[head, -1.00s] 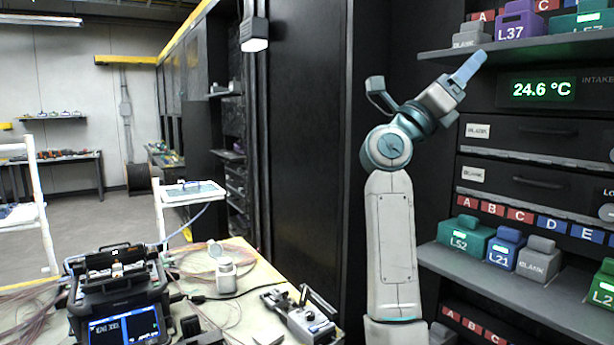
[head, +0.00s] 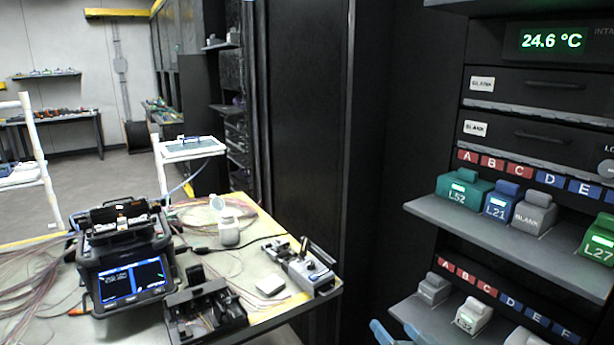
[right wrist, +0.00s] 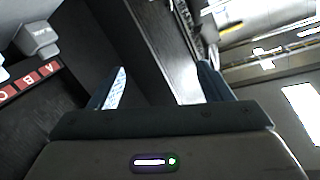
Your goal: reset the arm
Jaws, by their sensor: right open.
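My right gripper (right wrist: 163,85) is open in the right wrist view, with its two blue fingers apart and nothing between them. In the head view, only the blue tips of my right gripper (head: 396,333) show at the bottom edge, in front of the lower shelf; the rest of that arm is out of the picture. My left gripper is in neither view.
A rack (head: 540,125) on the right carries coloured labelled modules on its shelves. A bench (head: 262,328) on the left bears a fusion splicer (head: 125,255), a white bottle (head: 229,232), a small grey tool (head: 305,268) and loose fibres. A dark cabinet (head: 305,120) stands between.

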